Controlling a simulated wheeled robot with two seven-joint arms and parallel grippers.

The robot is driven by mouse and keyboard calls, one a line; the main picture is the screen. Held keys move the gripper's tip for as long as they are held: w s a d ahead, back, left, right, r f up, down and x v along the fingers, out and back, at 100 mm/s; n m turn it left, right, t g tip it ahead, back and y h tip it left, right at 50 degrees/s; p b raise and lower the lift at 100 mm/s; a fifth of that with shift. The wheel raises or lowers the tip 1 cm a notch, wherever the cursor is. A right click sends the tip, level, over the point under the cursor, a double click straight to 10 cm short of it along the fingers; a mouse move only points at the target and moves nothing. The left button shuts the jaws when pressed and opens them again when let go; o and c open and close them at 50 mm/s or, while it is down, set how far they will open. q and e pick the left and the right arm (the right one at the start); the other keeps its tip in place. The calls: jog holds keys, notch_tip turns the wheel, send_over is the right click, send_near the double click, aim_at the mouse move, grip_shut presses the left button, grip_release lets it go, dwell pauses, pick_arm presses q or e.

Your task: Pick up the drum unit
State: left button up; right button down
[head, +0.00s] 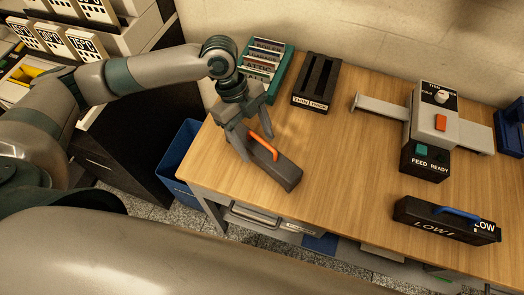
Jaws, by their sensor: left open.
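A dark box-shaped unit with an orange handle (283,172) lies near the left front part of the wooden table; I take it to be the drum unit, though no label on it is readable. Another dark unit with a blue handle, marked LOW (420,219), lies at the right front edge of the table. My left gripper (250,145) is open and points down over the far left end of the orange-handled unit, with its fingers close to the handle. I cannot tell whether they touch it. My right gripper is not in view.
A grey machine marked FEED READY (427,130) stands on the table (345,165) at the right. A blue bin (177,155) is beside the table.

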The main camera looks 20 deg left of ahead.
aim_at(260, 148)
pick_arm(q)
jog(key=x, duration=0.2)
jog(key=p+x, duration=0.1)
jog(key=x, duration=0.1)
jog(key=shift+d+r, duration=0.1)
jog(key=shift+d, duration=0.1)
jog(key=shift+d+f, duration=0.1)
jog(key=shift+f, duration=0.25)
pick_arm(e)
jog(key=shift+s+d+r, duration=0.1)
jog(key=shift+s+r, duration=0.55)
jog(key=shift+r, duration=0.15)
pick_arm(q)
grip_shut()
jog(key=shift+w+r, duration=0.1)
jog(key=shift+r, duration=0.05)
